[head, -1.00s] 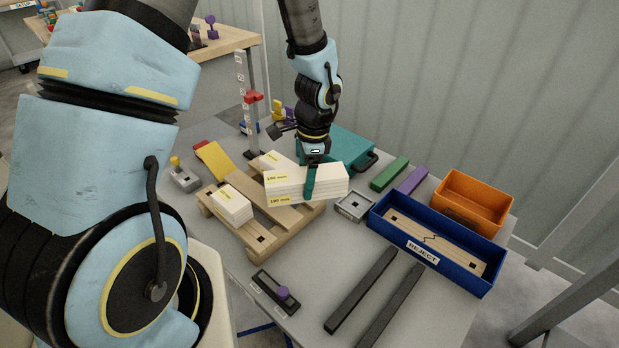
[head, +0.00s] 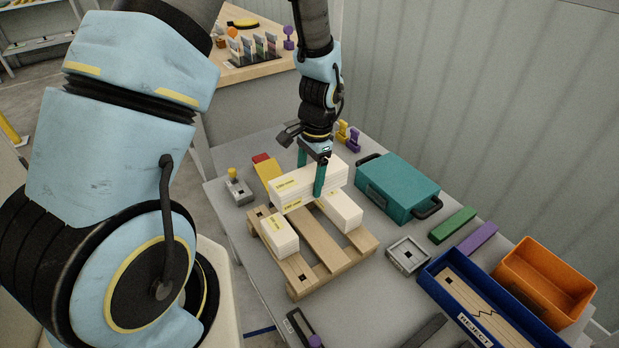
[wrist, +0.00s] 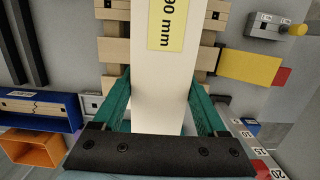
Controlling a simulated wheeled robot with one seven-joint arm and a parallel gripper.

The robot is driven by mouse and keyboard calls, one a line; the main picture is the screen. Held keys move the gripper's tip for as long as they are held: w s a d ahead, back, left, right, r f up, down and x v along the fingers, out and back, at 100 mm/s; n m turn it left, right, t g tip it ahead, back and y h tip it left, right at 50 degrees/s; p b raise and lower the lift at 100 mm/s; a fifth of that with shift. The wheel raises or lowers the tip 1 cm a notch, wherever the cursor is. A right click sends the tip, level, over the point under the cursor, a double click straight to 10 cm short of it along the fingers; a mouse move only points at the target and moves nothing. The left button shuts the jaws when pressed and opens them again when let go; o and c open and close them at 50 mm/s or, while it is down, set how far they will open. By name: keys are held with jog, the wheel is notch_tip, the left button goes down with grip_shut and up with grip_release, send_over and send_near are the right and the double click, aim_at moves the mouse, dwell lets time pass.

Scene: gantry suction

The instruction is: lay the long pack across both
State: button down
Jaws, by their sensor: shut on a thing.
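The long pack (head: 300,183) is a white, layered block with yellow labels. My gripper (head: 311,175) is shut on it, with one teal finger on each side. In the wrist view the long pack (wrist: 160,80) runs between the fingers, with a "90 mm" label. Two shorter white packs, a left one (head: 280,237) with a yellow label and a right one (head: 345,211), lie apart on a wooden pallet (head: 322,243). The long pack is crosswise at their far ends and hides part of them. I cannot tell whether it touches them.
A teal case (head: 399,185) stands right of the pallet. A grey square tray (head: 408,256), a blue reject bin (head: 440,285) and an orange bin (head: 545,280) are at the right. A yellow wedge (head: 267,171) and a grey button box (head: 237,187) lie at the far left.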

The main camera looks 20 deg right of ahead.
aim_at(314, 172)
jog(key=shift+d+f+b, duration=0.1)
jog(key=shift+f+b, duration=1.7)
jog(key=shift+f, duration=1.1)
jog(key=shift+f, duration=1.05)
grip_release()
dwell(0.3)
jog(key=r, duration=0.7)
jog(key=d+r+b, duration=0.1)
jog(key=r, duration=0.2)
jog(key=shift+w+d+r, duration=0.1)
jog(key=shift+w+r, duration=0.05)
jog(key=shift+r, duration=0.25)
